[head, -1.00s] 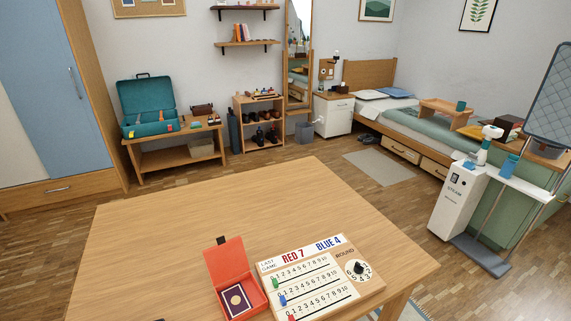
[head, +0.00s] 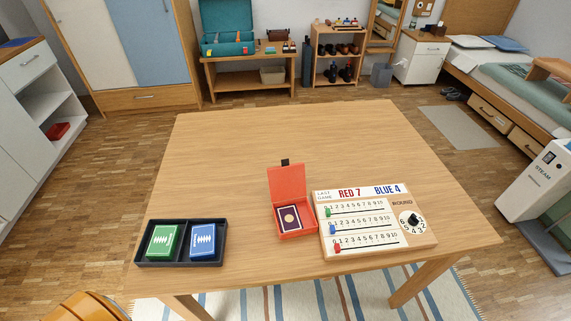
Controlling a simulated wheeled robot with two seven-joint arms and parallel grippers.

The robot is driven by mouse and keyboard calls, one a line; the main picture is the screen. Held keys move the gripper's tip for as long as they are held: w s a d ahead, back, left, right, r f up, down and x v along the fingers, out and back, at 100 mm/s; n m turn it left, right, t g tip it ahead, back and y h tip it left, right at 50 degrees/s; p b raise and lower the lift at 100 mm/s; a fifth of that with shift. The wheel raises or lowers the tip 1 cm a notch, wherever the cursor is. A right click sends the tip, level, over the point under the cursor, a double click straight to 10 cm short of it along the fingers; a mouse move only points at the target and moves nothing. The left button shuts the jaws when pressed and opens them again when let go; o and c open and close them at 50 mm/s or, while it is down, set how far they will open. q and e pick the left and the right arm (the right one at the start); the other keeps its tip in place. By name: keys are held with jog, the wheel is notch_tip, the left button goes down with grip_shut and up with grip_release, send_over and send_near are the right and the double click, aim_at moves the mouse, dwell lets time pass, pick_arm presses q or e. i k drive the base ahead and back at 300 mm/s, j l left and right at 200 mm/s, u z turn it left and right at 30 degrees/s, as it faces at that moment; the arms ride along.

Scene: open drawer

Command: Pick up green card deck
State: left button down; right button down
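The green card deck (head: 162,241) lies in the left compartment of a dark two-part tray (head: 182,263) at the near left corner of the wooden table (head: 290,135). A blue card deck (head: 202,241) lies in the tray's right compartment. Neither of my grippers shows in the head view.
An open red box (head: 287,184) with a dark purple card deck (head: 290,218) stands right of the tray. Beside it is a white score board (head: 362,217) with coloured pegs and a dial. The far part of the table is clear. An orange rounded object (head: 88,306) shows at the bottom left.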

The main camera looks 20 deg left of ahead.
aim_at(162, 245)
jog(key=j+u, duration=0.1)
jog(key=u, duration=0.3)
jog(key=k+j+u, duration=0.1)
jog(key=u, duration=0.3)
jog(key=j+u, duration=0.15)
jog(key=u, duration=0.2)
jog(key=j+u, duration=0.2)
jog(key=u, duration=0.2)
jog(key=j+z, duration=0.3)
jog(key=k+l, duration=0.05)
